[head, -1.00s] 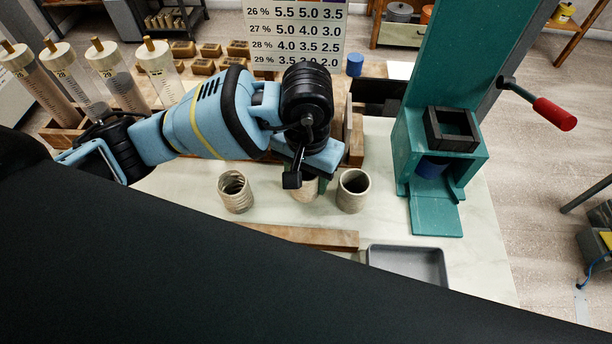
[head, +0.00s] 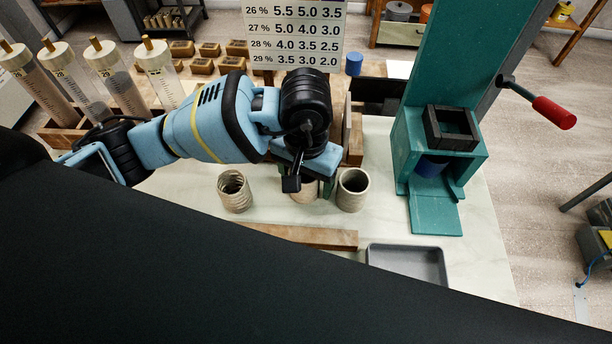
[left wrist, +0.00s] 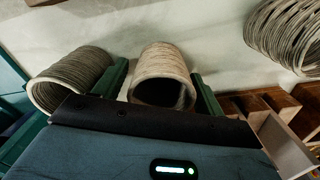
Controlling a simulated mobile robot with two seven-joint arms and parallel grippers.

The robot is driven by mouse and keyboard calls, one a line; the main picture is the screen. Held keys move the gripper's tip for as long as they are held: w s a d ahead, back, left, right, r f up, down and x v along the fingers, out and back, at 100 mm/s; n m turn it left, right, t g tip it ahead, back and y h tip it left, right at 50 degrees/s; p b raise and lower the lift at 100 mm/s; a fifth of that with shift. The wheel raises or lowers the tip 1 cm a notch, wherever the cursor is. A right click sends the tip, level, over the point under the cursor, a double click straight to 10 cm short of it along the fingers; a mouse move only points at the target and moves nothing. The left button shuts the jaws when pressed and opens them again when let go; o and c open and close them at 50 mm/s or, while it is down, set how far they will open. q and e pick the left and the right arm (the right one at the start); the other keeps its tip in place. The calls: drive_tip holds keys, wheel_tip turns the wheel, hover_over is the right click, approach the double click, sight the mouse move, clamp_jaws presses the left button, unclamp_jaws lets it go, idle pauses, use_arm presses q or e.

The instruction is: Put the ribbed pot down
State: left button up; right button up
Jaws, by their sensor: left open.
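Three clay pots stand in a row on the pale tabletop. The middle pot (head: 304,190) is partly hidden under my left gripper (head: 308,182). In the left wrist view this pot (left wrist: 164,64) has faint ribs and its open mouth faces the camera. The green fingers of the left gripper (left wrist: 160,92) are open, one on each side of it; I cannot tell whether they touch it. The left pot (head: 235,191) has coarse open coils and shows at the upper right in the wrist view (left wrist: 287,35). The right pot (head: 353,190) shows fine ribs in the wrist view (left wrist: 72,78). My right gripper is not in view.
A wooden board (head: 310,237) and a grey tray (head: 408,262) lie in front of the pots. A green press (head: 436,205) with a red-handled lever stands to the right. Wooden blocks (head: 356,140) are behind the gripper. Clear cylinders (head: 115,80) stand at the left.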

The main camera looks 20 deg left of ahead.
use_arm(q)
wheel_tip(320, 180, up, 12)
drive_tip(key=shift+r, duration=0.2)
